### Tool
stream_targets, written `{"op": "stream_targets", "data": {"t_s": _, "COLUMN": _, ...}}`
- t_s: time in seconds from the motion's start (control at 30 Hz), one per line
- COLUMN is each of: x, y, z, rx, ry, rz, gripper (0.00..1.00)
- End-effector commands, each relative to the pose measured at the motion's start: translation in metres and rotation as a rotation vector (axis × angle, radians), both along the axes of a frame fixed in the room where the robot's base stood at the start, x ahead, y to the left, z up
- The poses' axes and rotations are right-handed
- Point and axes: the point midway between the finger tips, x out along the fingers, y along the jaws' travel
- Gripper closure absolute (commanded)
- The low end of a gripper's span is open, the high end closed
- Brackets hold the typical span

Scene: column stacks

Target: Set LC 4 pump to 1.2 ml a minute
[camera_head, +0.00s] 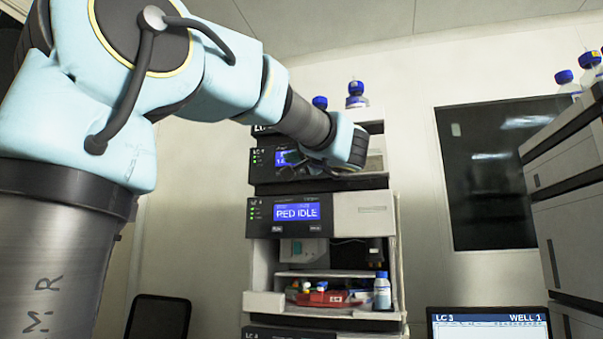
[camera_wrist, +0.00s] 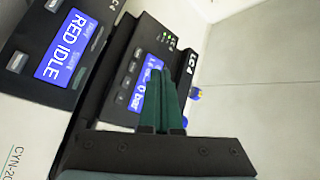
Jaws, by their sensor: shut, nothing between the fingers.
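The LC 4 pump (camera_head: 320,184) is a dark module in the stack, with its label, green lights and a small blue screen (camera_head: 281,158) on its left part. I cannot tell whether the fingertips touch the panel. The flow value on the screen is not readable.
Below LC 4, another module (camera_head: 345,200) shows RED IDLE on its screen (camera_head: 297,211). Under it are an open bay with a red tray (camera_head: 322,298) and a bottle (camera_head: 382,291). A monitor (camera_head: 489,325) stands lower right. Bottles (camera_head: 357,95) stand on top.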

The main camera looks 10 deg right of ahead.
Motion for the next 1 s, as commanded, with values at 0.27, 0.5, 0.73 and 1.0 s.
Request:
{"op": "stream_targets", "data": {"t_s": 0.27, "x": 0.019, "y": -0.01, "z": 0.004, "rx": 0.002, "ry": 0.003, "rz": 0.001, "gripper": 1.0}}
{"op": "stream_targets", "data": {"t_s": 0.5, "x": 0.049, "y": -0.026, "z": 0.005, "rx": 0.0, "ry": 0.003, "rz": 0.002, "gripper": 1.0}}
{"op": "stream_targets", "data": {"t_s": 0.73, "x": 0.069, "y": -0.038, "z": 0.0, "rx": -0.001, "ry": 0.001, "rz": 0.0, "gripper": 1.0}}
{"op": "stream_targets", "data": {"t_s": 1.0, "x": 0.077, "y": -0.042, "z": 0.0, "rx": -0.001, "ry": 0.0, "rz": 0.001, "gripper": 1.0}}
